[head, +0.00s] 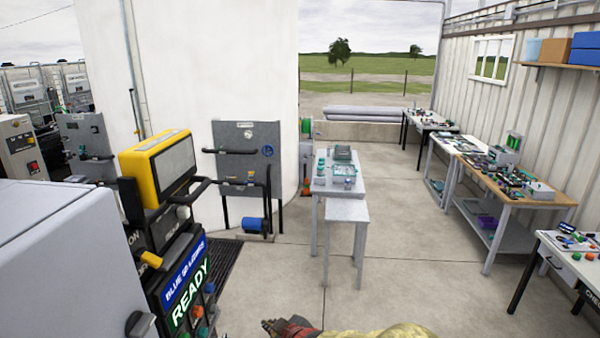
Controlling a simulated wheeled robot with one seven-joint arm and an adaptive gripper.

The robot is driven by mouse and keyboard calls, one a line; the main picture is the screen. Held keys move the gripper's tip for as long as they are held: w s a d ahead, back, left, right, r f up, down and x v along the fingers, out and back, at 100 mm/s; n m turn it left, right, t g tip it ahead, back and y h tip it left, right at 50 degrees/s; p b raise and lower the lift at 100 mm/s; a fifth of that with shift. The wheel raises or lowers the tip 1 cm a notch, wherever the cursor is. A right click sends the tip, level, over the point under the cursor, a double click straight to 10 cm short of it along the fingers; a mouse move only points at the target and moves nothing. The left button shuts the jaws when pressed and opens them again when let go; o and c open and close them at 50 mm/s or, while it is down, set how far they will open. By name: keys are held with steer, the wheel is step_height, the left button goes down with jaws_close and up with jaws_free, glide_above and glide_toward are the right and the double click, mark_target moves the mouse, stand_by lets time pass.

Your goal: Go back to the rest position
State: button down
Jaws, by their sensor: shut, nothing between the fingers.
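My gripper (270,324) shows at the bottom edge of the head view, left of the middle, pointing left. It is shut and holds nothing. My arm enters beside it along the bottom edge, and most of it is cut off by the frame. The gripper is over the concrete floor (400,255), apart from the machine panel on its left.
A control panel (188,290) reading READY and a yellow-framed box (157,165) stand close on the left. A narrow grey table (346,210) with small parts stands ahead. Cluttered benches (550,200) line the right wall. The floor between is clear.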

steer(key=s+d+f+m+g+h+b, duration=0.1)
steer(key=s+d+m+b, duration=0.4)
steer(key=s+d+b, duration=0.5)
steer(key=s+d+f+m+g+h+b, duration=0.2)
steer(key=s+d+f+m+h+b, duration=0.2)
steer(key=s+d+b, duration=0.5)
steer(key=shift+s+d+m+h+b, duration=0.4)
steer(key=shift+s+d+m, duration=0.9)
steer(key=shift+s+d, duration=3.3)
steer(key=shift+w+d, duration=0.15)
steer(key=shift+w, duration=0.05)
